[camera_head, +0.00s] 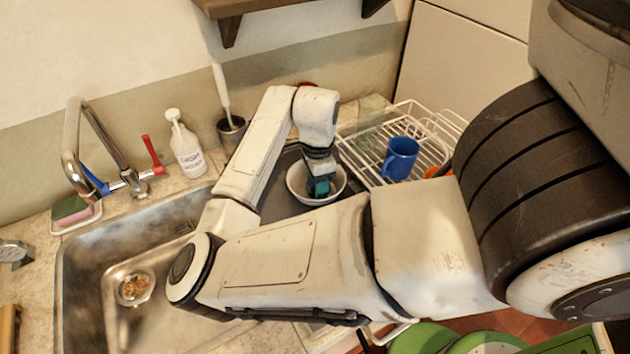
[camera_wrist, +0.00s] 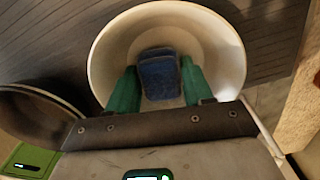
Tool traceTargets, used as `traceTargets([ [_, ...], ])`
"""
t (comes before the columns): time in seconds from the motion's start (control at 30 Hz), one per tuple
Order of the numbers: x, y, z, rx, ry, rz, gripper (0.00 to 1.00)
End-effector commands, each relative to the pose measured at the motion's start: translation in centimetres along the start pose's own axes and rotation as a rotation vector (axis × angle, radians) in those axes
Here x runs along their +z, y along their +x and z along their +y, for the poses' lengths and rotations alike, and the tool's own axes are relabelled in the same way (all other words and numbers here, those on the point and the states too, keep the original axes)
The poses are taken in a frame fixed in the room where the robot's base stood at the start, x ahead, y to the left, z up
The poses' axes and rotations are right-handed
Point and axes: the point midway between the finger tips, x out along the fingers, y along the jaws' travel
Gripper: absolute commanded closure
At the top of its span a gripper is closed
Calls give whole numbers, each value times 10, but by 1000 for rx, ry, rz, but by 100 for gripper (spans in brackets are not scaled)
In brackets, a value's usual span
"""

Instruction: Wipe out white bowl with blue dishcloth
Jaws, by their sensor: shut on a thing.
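The white bowl (camera_head: 296,185) stands on a dark ribbed surface beside the sink. It also shows in the wrist view (camera_wrist: 222,62), seen from above. The blue dishcloth (camera_wrist: 158,75) is a small folded blue pad inside the bowl, between my two green fingertips. My gripper (camera_wrist: 157,90) reaches down into the bowl and is shut on the cloth. In the head view my gripper (camera_head: 320,186) is over the bowl's inside and hides part of it. Whether the cloth touches the bowl's bottom I cannot tell.
A white wire rack (camera_head: 432,125) with a blue mug (camera_head: 400,158) stands right of the bowl. The sink (camera_head: 85,275), faucet (camera_head: 75,140), soap bottle (camera_head: 186,148) and brush holder (camera_head: 231,130) are to the left. A dark round vessel (camera_wrist: 38,112) is close at left in the wrist view.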

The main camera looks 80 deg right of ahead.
Motion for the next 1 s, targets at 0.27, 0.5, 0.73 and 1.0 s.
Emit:
traceTargets([
  [0.27,-5,-1,-4,2,3,2,74],
  [0.5,-5,-1,-9,1,1,1,74],
  [0.73,-1,0,-12,1,0,1,74],
  [1.0,3,1,-13,1,1,0,74],
])
